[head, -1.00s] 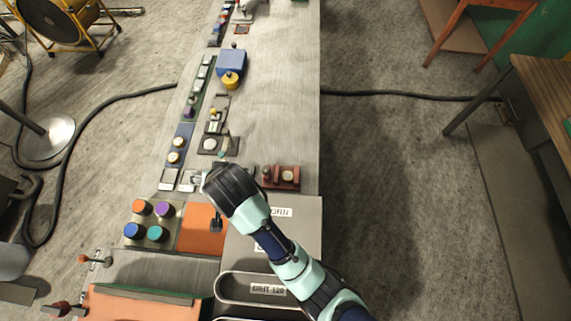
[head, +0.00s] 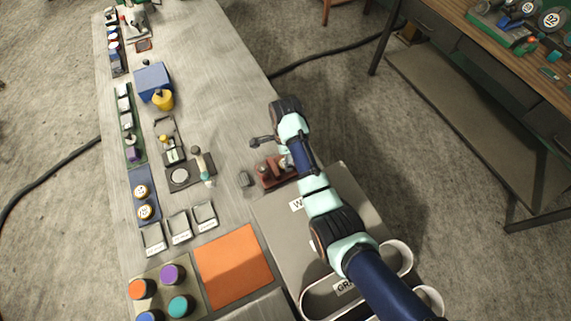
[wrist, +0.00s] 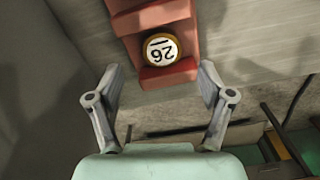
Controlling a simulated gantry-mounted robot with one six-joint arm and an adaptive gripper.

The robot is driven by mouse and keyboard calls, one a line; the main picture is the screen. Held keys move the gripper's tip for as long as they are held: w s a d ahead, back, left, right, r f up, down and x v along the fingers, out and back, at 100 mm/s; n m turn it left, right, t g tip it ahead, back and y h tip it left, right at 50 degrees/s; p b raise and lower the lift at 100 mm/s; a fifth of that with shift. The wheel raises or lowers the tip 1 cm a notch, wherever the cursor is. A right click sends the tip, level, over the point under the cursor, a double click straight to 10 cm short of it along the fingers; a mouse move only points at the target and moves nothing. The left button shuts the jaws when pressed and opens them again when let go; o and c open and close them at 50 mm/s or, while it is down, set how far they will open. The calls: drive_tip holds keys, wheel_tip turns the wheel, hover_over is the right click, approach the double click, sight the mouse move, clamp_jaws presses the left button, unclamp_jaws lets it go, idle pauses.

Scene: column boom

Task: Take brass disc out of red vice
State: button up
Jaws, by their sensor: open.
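The red vice (head: 270,172) stands on the bench beside the grey box, partly covered by my arm in the head view. It also shows at the top of the wrist view (wrist: 155,18). The brass disc (wrist: 161,49) sits in the vice, with a white face marked 26 and a brass rim. I cannot make out the disc in the head view. My gripper (wrist: 161,78) is open and empty. Its two fingers are spread to either side of the vice's near end, apart from the disc. In the head view my gripper (head: 262,142) is just above the vice.
A grey box (head: 277,210) with labelled bins stands close to the vice. A black fixture with a pale disc (head: 180,176) is further left. An orange mat (head: 233,265) lies nearer. Bare bench lies beyond the vice.

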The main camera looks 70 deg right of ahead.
wheel_tip(320, 180, down, 5)
drive_tip(key=shift+d+r+b, duration=0.1)
drive_tip(key=shift+b, duration=0.45)
drive_tip(key=shift+w, duration=0.1)
clamp_jaws()
